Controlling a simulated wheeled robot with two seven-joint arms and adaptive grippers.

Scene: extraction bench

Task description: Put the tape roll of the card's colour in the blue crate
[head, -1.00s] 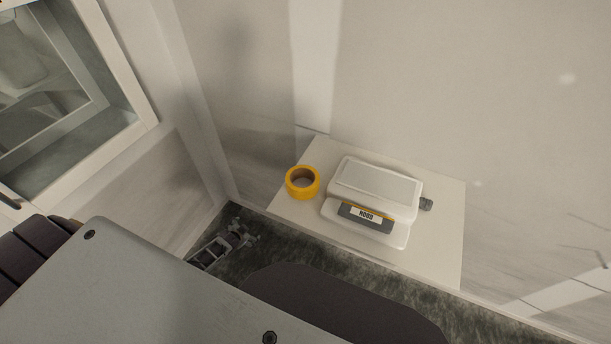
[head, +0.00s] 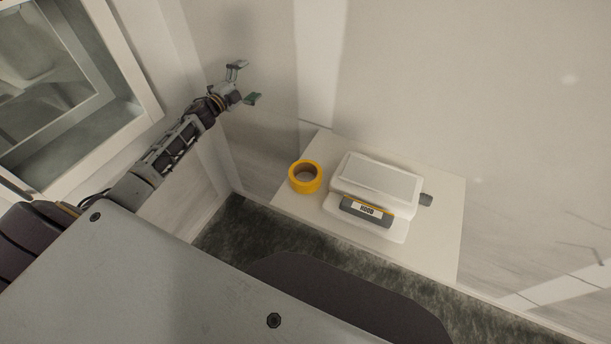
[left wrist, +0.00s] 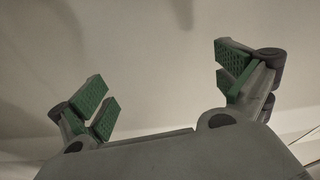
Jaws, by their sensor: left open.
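My left gripper (head: 244,84) is raised to the upper left of the tape roll, open and empty. In the left wrist view its green-padded fingers (left wrist: 160,90) are spread wide with only a pale surface beyond them. No card and no blue crate show in these frames. My right gripper is out of view.
A white-framed glass cabinet (head: 143,110) is at the left. Pale walls close in behind. A dark floor (head: 230,225) lies in front.

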